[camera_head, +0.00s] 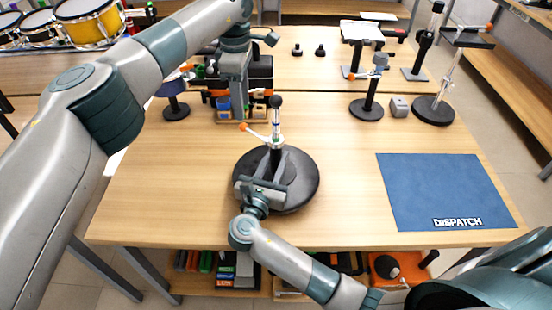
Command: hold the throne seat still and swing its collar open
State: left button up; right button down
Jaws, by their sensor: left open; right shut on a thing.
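The throne seat (305,188) is a round black disc lying on the near middle of the table. A short post stands up from its centre, with a collar (277,143) carrying an orange-tipped lever (254,132) that points left and a black knob on top. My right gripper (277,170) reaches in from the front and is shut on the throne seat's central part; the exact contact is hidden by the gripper. My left gripper (238,106) is open, pointing down behind and left of the seat, apart from the collar, in front of a dark rack.
A blue mat marked DISPATCH (430,185) lies right of the seat. Behind stand a black-based lever stand (366,108), a grey block (399,107) and a tall clear-post stand (433,108). A rack with coloured bins (260,72) is behind my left gripper. Drums (88,22) are far left.

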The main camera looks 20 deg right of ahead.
jog(key=shift+s+f, duration=0.15)
jog(key=shift+f, duration=0.3)
pick_arm(q)
notch_tip(320, 180, up, 6)
pick_arm(e)
jog(key=c, duration=1.7)
grip_release()
jog(key=shift+r, duration=0.15)
pick_arm(q)
jog(key=shift+w, duration=0.1)
pick_arm(e)
jog(key=o, duration=0.4)
jog(key=shift+w, duration=0.2)
jog(key=shift+c, duration=0.2)
jog(key=shift+s, duration=0.1)
jog(key=v, duration=1.2)
